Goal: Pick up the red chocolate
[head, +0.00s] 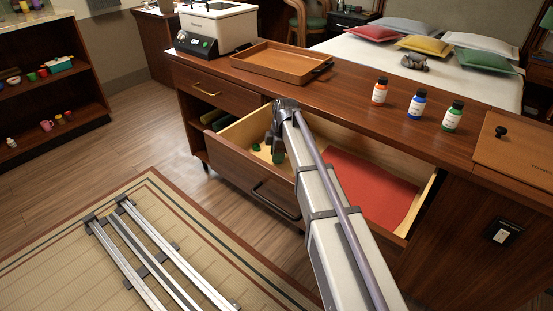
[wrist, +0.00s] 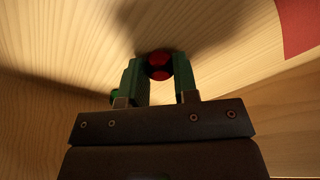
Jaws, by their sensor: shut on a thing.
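The red chocolate (wrist: 158,60) shows in the wrist view as a small round red piece with a dark band. It sits between the two green fingertips of my gripper (wrist: 160,78), which is shut on it. Behind it is the pale wood of the open drawer (wrist: 75,30). In the head view my gripper (head: 278,150) reaches down into the left part of the drawer. The chocolate is hidden there by my arm and gripper. I cannot tell whether it touches the drawer floor.
A green round piece (head: 256,147) lies in the drawer, left of my gripper. A red sheet (head: 370,185) covers the drawer's right part. The drawer's front wall (head: 238,180) is close by.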

